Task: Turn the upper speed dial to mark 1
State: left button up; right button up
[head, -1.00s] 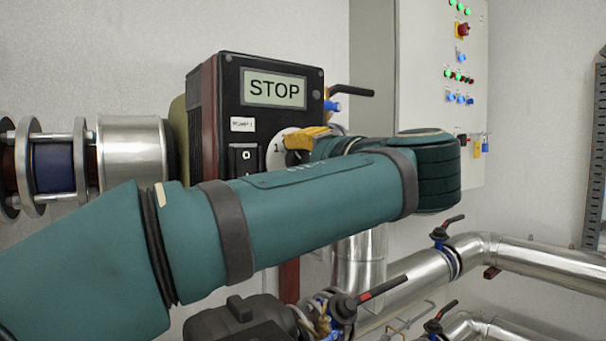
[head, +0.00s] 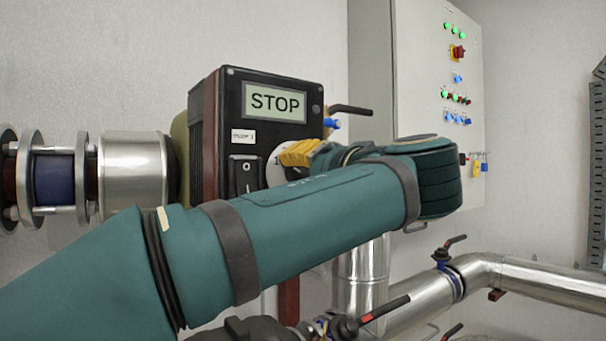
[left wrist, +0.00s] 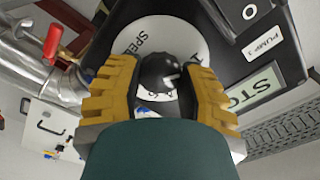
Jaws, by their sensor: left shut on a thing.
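The upper speed dial is a white disc (head: 273,172) with a dark round knob, on the front of a black pump box (head: 232,110). The box's screen (head: 274,103) reads STOP, and a label reads PUMP 1. My left gripper (head: 299,153) has yellow ribbed fingers and covers much of the dial in the head view. In the left wrist view, my left gripper (left wrist: 160,80) is shut on the dark knob (left wrist: 158,72), one finger on each side. Part of the word SPEED shows on the disc (left wrist: 140,36). The pointer's exact mark cannot be read. My right gripper is out of view.
A rocker switch (head: 245,176) sits left of the dial. A grey control cabinet (head: 420,100) with lamps and switches hangs behind my wrist. Steel pipes (head: 400,312) with red-handled valves run below. A flanged pipe (head: 132,174) joins the box at left.

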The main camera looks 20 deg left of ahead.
pick_arm(q)
jog(key=o, duration=1.2)
jog(key=v, duration=1.2)
